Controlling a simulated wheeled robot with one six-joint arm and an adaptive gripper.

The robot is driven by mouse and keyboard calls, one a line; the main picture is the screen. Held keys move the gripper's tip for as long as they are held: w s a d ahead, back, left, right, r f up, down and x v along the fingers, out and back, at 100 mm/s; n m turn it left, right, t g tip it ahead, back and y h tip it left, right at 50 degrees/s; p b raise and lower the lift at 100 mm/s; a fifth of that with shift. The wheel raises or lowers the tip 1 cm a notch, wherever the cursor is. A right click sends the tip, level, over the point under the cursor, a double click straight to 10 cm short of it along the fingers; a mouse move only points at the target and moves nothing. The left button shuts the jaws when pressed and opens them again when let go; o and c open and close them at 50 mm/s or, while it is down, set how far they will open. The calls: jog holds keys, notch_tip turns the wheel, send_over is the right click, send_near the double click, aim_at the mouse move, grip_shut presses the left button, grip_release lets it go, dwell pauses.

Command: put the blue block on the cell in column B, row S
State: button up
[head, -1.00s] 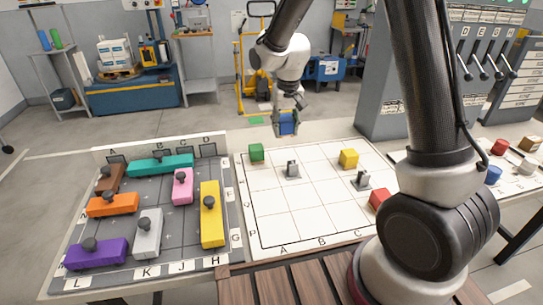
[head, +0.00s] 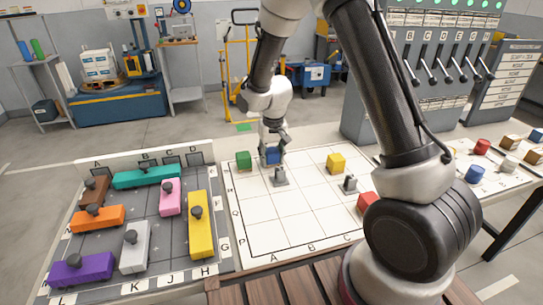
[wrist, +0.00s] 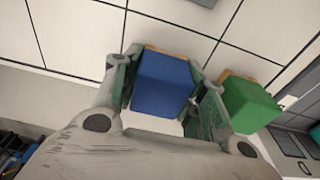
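The blue block (head: 271,156) is between the fingers of my gripper (head: 272,148), at the back of the white lettered grid (head: 262,232). It appears in the column B, back-row cell, to the right of the green block (head: 243,160). In the wrist view, both fingers close on the sides of the blue block (wrist: 163,84), and the green block (wrist: 249,104) is just right of the right finger. I cannot tell whether the blue block touches the grid. The row S letter is not readable.
A tray of knobbed blocks (head: 148,217) is at left.

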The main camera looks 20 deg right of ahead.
aim_at(273, 153)
jog(key=o, duration=0.3)
jog(key=shift+r, duration=0.1)
jog(key=r, duration=0.3)
jog(key=s+r, duration=0.1)
jog(key=r, duration=0.7)
jog(key=shift+s+r, duration=0.2)
jog(key=s+d+r+t, duration=0.2)
jog(key=s+d+r, duration=0.8)
jog(key=s+r, duration=0.35)
jog(key=s+d+r, duration=0.1)
jog(key=s+d, duration=0.1)
jog(key=s, duration=0.5)
jog(key=s+d+r, duration=0.1)
jog(key=s+d, duration=0.2)
jog(key=s, duration=0.5)
jog(key=shift+s+r+t, duration=0.15)
jog(key=shift+r+t, duration=0.1)
jog(key=shift+t, duration=0.15)
